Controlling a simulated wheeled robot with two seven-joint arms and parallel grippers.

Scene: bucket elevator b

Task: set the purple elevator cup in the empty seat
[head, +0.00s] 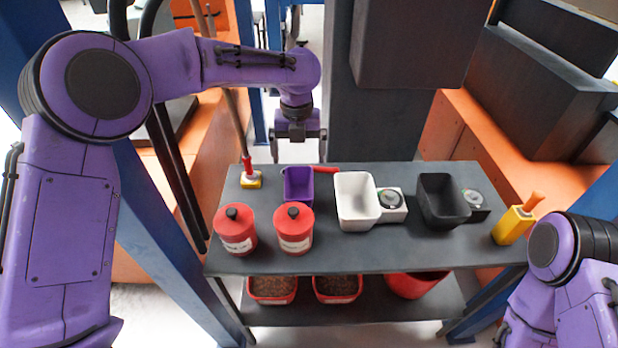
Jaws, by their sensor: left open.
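The purple elevator cup (298,188) stands upright on the dark table, left of its middle and behind one of the red canisters. My left gripper (298,155) is open and empty, its two fingers pointing down and spread apart. In the picture it is just above the cup, at the table's far edge; how high or how far behind the cup it is, I cannot tell. My right arm (560,260) shows at the lower right, but its gripper is out of view. I cannot make out the empty seat in this view.
On the table (380,255) are two red canisters (294,232), a white bin (355,205), a black bin (436,205), a yellow-orange tool (515,222) and a red-handled brush (249,176). A dark column (380,110) stands behind. Red tubs (272,289) sit on the lower shelf.

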